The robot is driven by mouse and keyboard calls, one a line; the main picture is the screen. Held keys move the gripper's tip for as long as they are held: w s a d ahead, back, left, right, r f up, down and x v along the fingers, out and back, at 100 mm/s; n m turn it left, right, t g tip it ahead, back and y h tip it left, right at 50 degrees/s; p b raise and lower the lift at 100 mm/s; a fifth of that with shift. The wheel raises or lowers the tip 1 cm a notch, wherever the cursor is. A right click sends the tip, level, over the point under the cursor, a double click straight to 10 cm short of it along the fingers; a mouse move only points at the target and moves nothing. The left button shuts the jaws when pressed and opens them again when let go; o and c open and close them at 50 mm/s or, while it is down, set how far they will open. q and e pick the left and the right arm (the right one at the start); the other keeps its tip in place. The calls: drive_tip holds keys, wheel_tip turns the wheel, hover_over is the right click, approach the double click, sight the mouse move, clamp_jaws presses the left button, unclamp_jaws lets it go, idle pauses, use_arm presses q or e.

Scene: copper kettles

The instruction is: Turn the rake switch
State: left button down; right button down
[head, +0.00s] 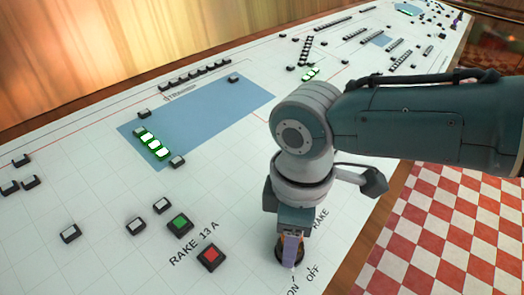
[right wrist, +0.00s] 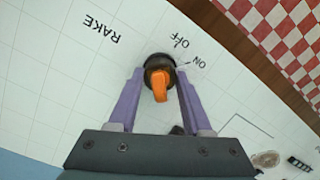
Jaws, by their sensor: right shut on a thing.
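The rake switch is an orange knob (right wrist: 158,88) on a round black base, set in the white panel (head: 95,210). The labels RAKE, OFF and ON are printed around it. In the head view its black base (head: 280,256) shows under my right gripper (head: 291,252), with most of the knob hidden. In the right wrist view the two purple fingers of my right gripper (right wrist: 157,92) lie on either side of the knob, and the gripper is shut on it. My left gripper is not in view.
A green button (head: 180,225) and a red button (head: 211,256) by the label RAKE 13 A stand left of my right gripper. Several small black-framed buttons rise from the panel. A blue area (head: 215,115) lies farther back. Wooden edging and a red-and-white checked floor (head: 425,235) lie at the right.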

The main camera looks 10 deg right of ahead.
drive_tip(key=shift+a, duration=0.1)
drive_tip(key=c, duration=0.6)
unclamp_jaws()
wheel_tip(320, 180, up, 9)
drive_tip(key=p, duration=0.2)
drive_tip(key=shift+p, duration=0.35)
drive_tip(key=shift+r, duration=0.5)
